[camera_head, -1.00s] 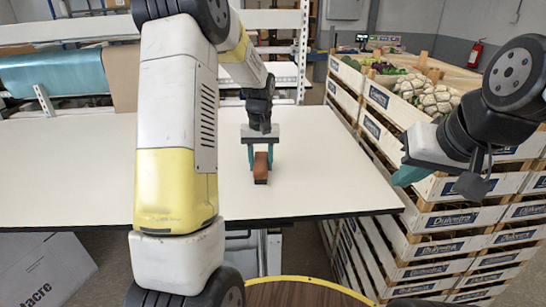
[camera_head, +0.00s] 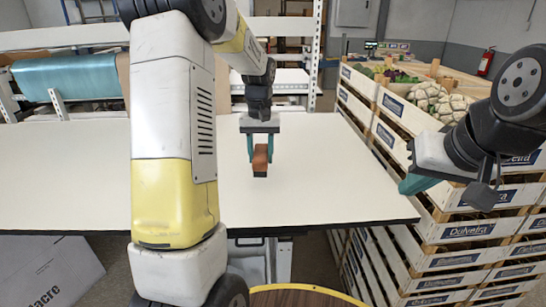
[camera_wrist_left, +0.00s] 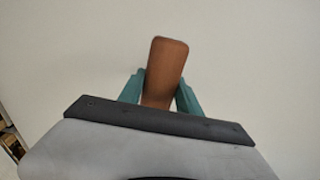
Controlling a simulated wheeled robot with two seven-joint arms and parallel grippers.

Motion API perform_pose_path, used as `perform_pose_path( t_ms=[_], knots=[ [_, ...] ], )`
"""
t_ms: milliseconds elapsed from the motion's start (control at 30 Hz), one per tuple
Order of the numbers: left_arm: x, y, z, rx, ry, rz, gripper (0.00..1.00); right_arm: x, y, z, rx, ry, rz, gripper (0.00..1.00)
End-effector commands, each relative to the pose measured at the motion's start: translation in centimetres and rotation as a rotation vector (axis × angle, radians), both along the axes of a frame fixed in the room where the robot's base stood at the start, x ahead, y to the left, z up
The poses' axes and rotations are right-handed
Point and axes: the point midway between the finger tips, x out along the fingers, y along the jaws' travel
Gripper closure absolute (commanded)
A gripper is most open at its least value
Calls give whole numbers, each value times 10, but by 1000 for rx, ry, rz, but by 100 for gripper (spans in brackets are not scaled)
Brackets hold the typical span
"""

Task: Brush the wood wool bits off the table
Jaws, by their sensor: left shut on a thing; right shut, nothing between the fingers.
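My left gripper (camera_head: 266,160) is shut on a brown brush (camera_head: 260,160), seen as a long block with a rounded end. It holds the brush over the white table (camera_head: 325,185), right of the arm's large link. In the left wrist view the brush (camera_wrist_left: 164,70) sits between the teal fingers, tilted slightly. Whether it touches the table is unclear. I see no wood wool bits on the visible tabletop; my left arm hides part of it. My right gripper (camera_head: 418,184) is shut and empty, at the right in front of the crates.
Stacked white-sided wooden crates (camera_head: 470,232) with vegetables stand right of the table. A teal roll (camera_head: 65,80) lies at the back left. A cardboard box (camera_head: 50,268) is below the table. A round brown top (camera_head: 300,298) shows at the bottom.

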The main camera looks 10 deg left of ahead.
Motion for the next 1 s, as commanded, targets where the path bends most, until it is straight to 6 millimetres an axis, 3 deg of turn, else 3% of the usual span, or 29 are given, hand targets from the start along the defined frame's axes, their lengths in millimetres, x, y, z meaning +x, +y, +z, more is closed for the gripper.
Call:
perform_pose_path(
  t_ms=[300,1000],
  knots=[
    [-6,2,24,0,-2,0,100,0,0,0,0,0,0,100],
    [-9,-4,24,0,0,0,100,0,0,0,0,0,0,100]
  ],
)
